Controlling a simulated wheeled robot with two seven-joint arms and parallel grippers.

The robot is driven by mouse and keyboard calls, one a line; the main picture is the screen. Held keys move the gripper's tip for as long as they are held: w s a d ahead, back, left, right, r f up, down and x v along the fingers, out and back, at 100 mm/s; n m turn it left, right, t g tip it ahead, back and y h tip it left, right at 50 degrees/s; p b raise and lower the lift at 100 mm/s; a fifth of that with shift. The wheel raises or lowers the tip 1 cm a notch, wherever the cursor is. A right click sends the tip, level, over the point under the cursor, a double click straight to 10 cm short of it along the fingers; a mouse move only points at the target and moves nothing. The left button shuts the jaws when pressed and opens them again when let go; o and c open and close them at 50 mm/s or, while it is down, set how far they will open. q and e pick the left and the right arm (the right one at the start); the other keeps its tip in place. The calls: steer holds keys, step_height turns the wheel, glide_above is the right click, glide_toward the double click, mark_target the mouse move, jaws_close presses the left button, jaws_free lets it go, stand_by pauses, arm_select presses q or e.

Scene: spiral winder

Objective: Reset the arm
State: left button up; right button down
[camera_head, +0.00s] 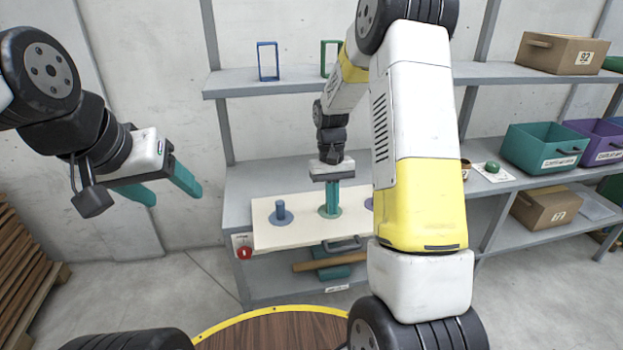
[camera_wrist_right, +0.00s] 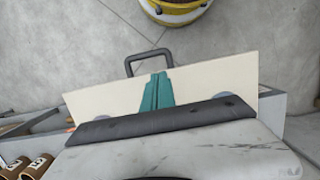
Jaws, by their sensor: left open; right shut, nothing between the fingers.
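My right arm (camera_head: 420,150) reaches out over the shelf in the head view. Its gripper (camera_head: 332,215) points down with its teal fingers together and nothing between them, over a green disc (camera_head: 322,211) on a cream board (camera_head: 275,240). Whether the fingertips touch the disc I cannot tell. The closed fingers also show in the right wrist view (camera_wrist_right: 157,92), in front of the board (camera_wrist_right: 95,103). A blue peg (camera_head: 280,212) stands left of them. A purple spot (camera_head: 369,203) on the right is mostly hidden by my arm. My left gripper (camera_head: 174,193) is open and empty in the air at the left.
A blue frame (camera_head: 268,61) and a green frame (camera_head: 329,58) stand on the upper shelf. A green button (camera_head: 493,167), a teal bin (camera_head: 543,148) and a purple bin (camera_head: 602,140) are right of my arm. A red button (camera_head: 244,253) is at the shelf's left front.

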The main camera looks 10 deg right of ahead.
steer(key=s+a+r+t+y, duration=0.15)
steer(key=s+r, duration=0.25)
steer(key=r, duration=0.4)
steer(key=s+r+t, duration=0.3)
steer(key=s+r, duration=0.2)
steer(key=r, duration=0.4)
steer(key=s+a+r+t, duration=0.2)
steer(key=s+r+t, duration=0.2)
steer(key=s, duration=0.7)
step_height(320, 180, up, 2)
steer(key=shift+s+y, duration=0.3)
steer(key=shift+y, duration=0.05)
